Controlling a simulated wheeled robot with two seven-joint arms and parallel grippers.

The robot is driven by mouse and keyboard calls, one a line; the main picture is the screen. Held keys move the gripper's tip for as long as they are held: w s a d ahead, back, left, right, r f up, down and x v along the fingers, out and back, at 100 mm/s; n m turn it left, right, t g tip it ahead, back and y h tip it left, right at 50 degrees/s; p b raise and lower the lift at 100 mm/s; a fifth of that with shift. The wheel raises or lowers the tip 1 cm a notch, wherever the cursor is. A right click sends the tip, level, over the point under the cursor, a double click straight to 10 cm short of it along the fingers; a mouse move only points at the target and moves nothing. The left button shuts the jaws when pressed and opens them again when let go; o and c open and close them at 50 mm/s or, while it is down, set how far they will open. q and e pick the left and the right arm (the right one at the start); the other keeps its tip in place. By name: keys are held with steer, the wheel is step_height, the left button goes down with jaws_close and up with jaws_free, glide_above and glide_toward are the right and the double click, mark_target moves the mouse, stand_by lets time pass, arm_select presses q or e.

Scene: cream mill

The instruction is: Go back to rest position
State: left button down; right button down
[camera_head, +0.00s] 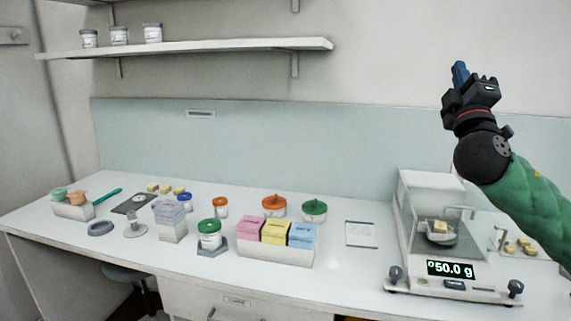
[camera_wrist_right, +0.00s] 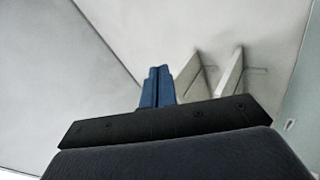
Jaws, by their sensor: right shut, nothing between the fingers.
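My right gripper (camera_head: 459,72) is raised high above the right side of the bench, its blue fingers pointing up and shut with nothing between them. My left gripper is not in view. Below the right gripper stands a white balance (camera_head: 455,284) reading 50.0 g, with a yellow block (camera_head: 440,227) on its pan.
The white bench (camera_head: 345,287) holds a box of pink, yellow and blue packs (camera_head: 275,255), green-lidded jars (camera_head: 314,208), an orange-lidded jar (camera_head: 274,205) and a dark plate (camera_head: 134,203). A wall shelf (camera_head: 200,48) with jars is upper left. Air around the right gripper is clear.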

step_height(320, 180, down, 24)
steer(key=w+a+m+g+h, duration=0.1)
steer(key=w+a+m+g, duration=0.15)
steer(key=m+g, duration=0.6)
steer(key=s+a+f+g+y, duration=0.1)
steer(key=s+a+f+g, duration=0.1)
steer(key=f, duration=0.5)
steer(key=s+a+f+g+y, duration=0.1)
steer(key=s+a+f+g, duration=0.1)
steer(key=f, duration=0.6)
steer(key=s+a+f+g+y, duration=0.1)
steer(key=s+a+f+g, duration=0.1)
steer(key=f, duration=0.5)
steer(key=shift+s+a+f+y, duration=0.25)
steer(key=shift+a+f+y, duration=0.15)
steer(key=shift+a, duration=0.2)
steer(key=s+a+f+m+g+y, duration=0.1)
steer(key=s+a+f+g, duration=0.2)
steer(key=s+f, duration=0.7)
steer(key=s+a+f+m+g+y, duration=0.1)
steer(key=s+a+f+g, duration=0.2)
steer(key=s+f, duration=0.8)
steer(key=s+a+f+m+g+y, duration=0.1)
steer(key=s+a+f+g, duration=0.2)
steer(key=s+f, duration=0.8)
steer(key=shift+s+a+f+y, duration=0.15)
steer(key=shift+s+a+y, duration=0.15)
steer(key=shift+s+a, duration=0.8)
steer(key=shift+s+d, duration=0.15)
steer(key=shift+d, duration=0.05)
